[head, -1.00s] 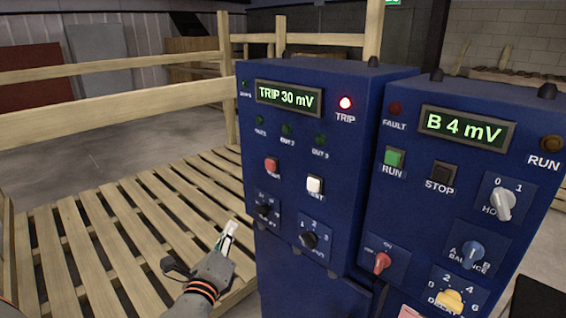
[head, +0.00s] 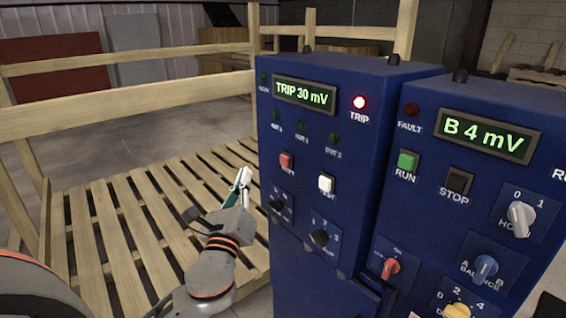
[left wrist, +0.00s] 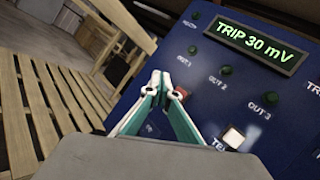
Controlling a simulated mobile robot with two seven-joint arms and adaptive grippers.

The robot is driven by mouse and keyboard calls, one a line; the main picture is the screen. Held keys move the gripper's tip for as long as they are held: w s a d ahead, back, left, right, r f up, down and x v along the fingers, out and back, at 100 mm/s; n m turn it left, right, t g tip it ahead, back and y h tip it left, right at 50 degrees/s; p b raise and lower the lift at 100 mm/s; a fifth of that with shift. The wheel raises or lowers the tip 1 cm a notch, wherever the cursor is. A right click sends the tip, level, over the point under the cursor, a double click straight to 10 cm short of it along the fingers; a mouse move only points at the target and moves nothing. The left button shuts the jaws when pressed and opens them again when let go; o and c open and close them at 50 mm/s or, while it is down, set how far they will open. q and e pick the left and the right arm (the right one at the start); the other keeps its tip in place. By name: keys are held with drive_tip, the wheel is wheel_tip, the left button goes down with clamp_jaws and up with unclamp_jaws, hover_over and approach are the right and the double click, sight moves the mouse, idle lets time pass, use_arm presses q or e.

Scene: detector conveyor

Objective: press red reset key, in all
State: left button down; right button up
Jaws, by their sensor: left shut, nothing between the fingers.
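The red reset key (head: 286,160) is a small square button on the left blue cabinet (head: 350,215), below a row of dark green lamps. The cabinet's display (head: 304,94) reads "TRIP 30 mV", and its red TRIP lamp (head: 359,102) is lit. My left gripper (head: 243,176) is shut and empty, left of and slightly below the red key in the head view. In the left wrist view the fingertips (left wrist: 166,84) meet just in front of the red key (left wrist: 182,92), which is partly hidden behind them. I cannot tell whether they touch it. My right gripper is not in view.
A white key (head: 326,184) sits right of the red key, with black rotary knobs (head: 319,237) below. A second blue cabinet (head: 440,215), displaying "B 4 mV", stands on the right. Wooden slats (head: 110,225) and rails (head: 130,105) lie to the left.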

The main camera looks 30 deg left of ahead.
sight(285, 161)
use_arm(q)
drive_tip(key=w+d, duration=0.3)
drive_tip(key=w, duration=0.4)
drive_tip(key=shift+w+d+b, duration=0.15)
drive_tip(key=shift+w+b, duration=0.2)
drive_tip(key=shift+b, duration=0.1)
drive_tip(key=shift+w, duration=0.1)
idle(1.1)
drive_tip(key=shift+w+d, duration=0.15)
drive_tip(key=shift+w, duration=0.15)
drive_tip(key=shift+w+d, duration=0.2)
drive_tip(key=shift+w, duration=0.25)
idle(0.8)
drive_tip(key=shift+s+a+p, duration=0.1)
drive_tip(key=shift+s+p, duration=0.05)
drive_tip(key=shift+p, duration=0.15)
drive_tip(key=shift+s+a, duration=0.25)
drive_tip(key=shift+s, duration=0.45)
